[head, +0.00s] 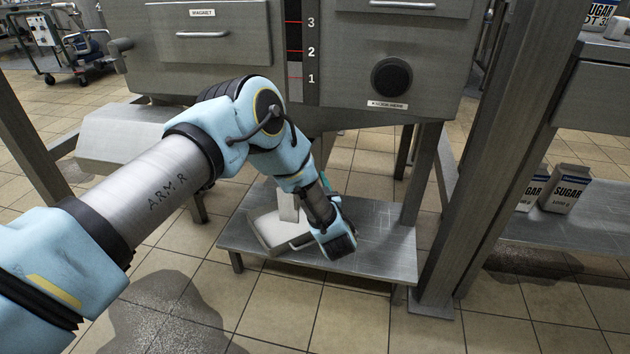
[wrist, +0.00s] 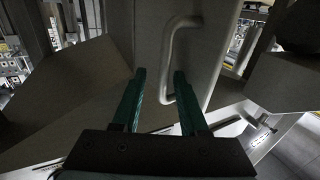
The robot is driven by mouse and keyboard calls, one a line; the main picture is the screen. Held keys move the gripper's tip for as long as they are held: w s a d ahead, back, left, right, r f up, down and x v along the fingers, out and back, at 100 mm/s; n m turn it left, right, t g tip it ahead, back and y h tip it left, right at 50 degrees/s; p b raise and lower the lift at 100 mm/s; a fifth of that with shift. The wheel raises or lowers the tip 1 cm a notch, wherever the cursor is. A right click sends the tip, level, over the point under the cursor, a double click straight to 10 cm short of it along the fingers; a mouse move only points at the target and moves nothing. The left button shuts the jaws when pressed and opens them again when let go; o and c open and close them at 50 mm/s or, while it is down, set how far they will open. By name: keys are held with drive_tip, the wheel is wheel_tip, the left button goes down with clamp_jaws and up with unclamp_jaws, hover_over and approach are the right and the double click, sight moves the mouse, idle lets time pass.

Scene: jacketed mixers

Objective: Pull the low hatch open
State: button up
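The low hatch (wrist: 150,45) shows in the wrist view as a plain grey panel with a bent bar handle (wrist: 173,50). The handle runs roughly upright, and its lower end appears between my two green fingers. My gripper (wrist: 160,74) is open, with one finger on each side of that lower end; I see no closing on the bar.
A low metal platform (head: 385,235) lies beneath my wrist, with a pale grey box-like part (head: 268,228) beside it. A steel post (head: 485,165) stands to the right. Sugar packs (head: 566,190) stand on a right-hand shelf. Tiled floor in front is open, with a wet patch.

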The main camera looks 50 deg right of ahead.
drive_tip(key=p+v, duration=0.1)
drive_tip(key=v, duration=1)
idle(0.6)
